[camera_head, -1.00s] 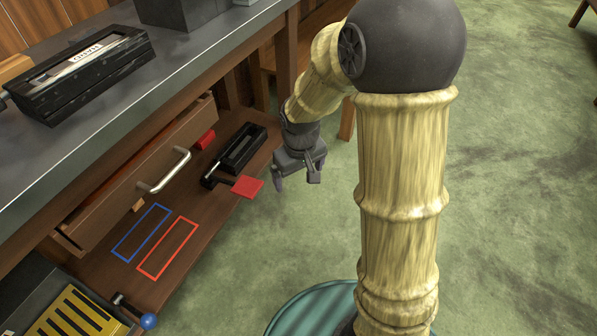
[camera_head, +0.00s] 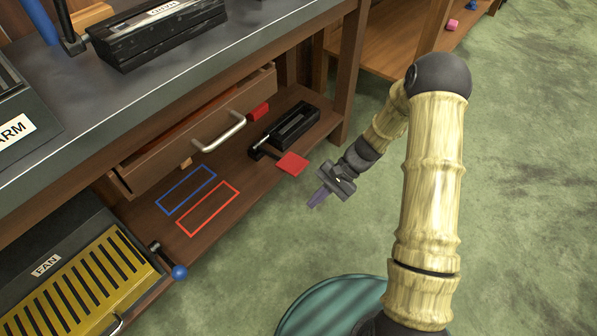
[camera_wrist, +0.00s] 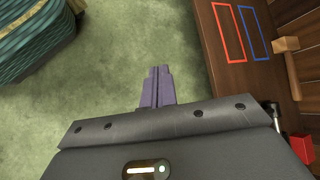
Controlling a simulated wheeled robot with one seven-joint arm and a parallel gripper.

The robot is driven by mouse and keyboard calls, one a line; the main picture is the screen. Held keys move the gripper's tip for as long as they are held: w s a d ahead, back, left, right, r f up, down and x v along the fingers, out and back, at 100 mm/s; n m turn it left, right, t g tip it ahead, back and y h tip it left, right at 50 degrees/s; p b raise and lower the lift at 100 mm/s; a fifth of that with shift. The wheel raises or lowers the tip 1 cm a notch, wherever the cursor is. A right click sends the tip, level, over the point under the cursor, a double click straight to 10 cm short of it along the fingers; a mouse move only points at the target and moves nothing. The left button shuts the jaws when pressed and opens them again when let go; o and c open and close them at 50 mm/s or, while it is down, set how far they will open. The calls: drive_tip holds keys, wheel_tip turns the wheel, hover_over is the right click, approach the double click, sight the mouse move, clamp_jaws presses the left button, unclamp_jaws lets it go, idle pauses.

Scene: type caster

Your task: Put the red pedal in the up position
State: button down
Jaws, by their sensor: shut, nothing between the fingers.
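The red pedal (camera_head: 292,163) is a flat red plate on a short arm at the front of a black slotted housing (camera_head: 291,127), on the low wooden shelf. It juts out past the shelf's front edge. I cannot tell its exact tilt. My gripper (camera_head: 314,201) is in the air over the green floor, in front of the shelf and to the right of and nearer than the pedal, apart from it. In the wrist view the two fingers (camera_wrist: 157,86) are together and empty, over the floor. The pedal's plate is not clearly visible in that view.
A half-open drawer with a metal handle (camera_head: 219,133) hangs above the shelf. Blue (camera_head: 187,190) and red (camera_head: 208,208) outlined rectangles mark the shelf. A yellow-slatted fan box (camera_head: 85,278) and a blue-knobbed lever (camera_head: 179,272) are at lower left. The floor right of the shelf is clear.

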drive_tip(key=w+d+f+m+t+y, duration=0.25)
drive_tip(key=w+f+m+t, duration=0.35)
drive_tip(key=f+m+t, duration=0.3)
drive_tip(key=w+d+f+m+t+y, duration=0.1)
drive_tip(key=w+f+m+t+y, duration=0.4)
drive_tip(key=m+t, duration=0.45)
drive_tip(key=w+a+r+m+g+b, duration=0.1)
drive_tip(key=w+a+r+g+b, duration=0.1)
drive_tip(key=w+a+r+b, duration=0.2)
drive_tip(key=w+a+b, duration=0.2)
drive_tip(key=a+b, duration=0.2)
drive_tip(key=shift+w+a+h, duration=0.15)
drive_tip(key=shift+w+h, duration=0.15)
drive_tip(key=shift+h, duration=0.05)
